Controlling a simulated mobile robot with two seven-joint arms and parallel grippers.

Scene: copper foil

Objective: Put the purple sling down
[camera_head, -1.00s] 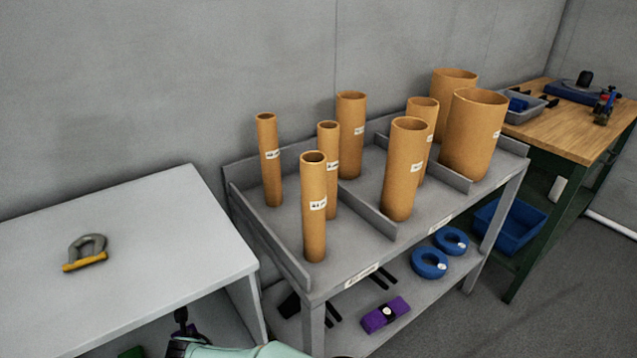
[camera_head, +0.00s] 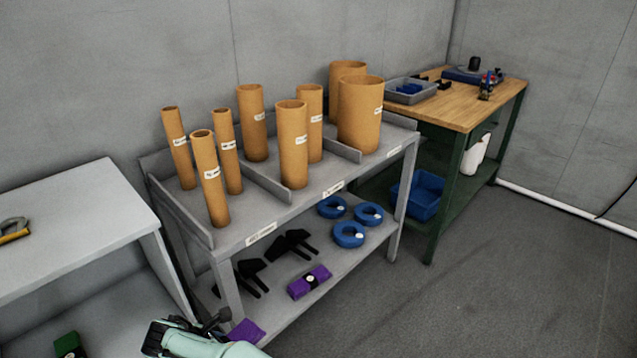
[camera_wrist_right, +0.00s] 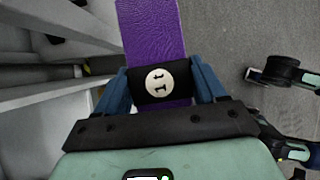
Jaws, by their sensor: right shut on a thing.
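In the right wrist view my right gripper (camera_wrist_right: 160,92) is shut on a purple sling (camera_wrist_right: 150,32), gripping its black band with a round white tag between blue fingers. In the head view part of this held sling (camera_head: 247,332) shows at the bottom, in front of the rack's lower shelf (camera_head: 334,268), beside a mint arm part of mine that hides the rest. A second purple sling (camera_head: 309,282) with a black band lies on that shelf. I cannot tell whether the held sling touches anything. My left gripper is not clearly seen.
Black forked pieces (camera_head: 291,244) and several blue rings (camera_head: 349,234) lie on the lower shelf. Cardboard tubes (camera_head: 293,145) stand on the top. A light grey bench (camera_head: 75,225) is at left, a wooden-topped workbench (camera_head: 455,103) at right. Floor is open at right.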

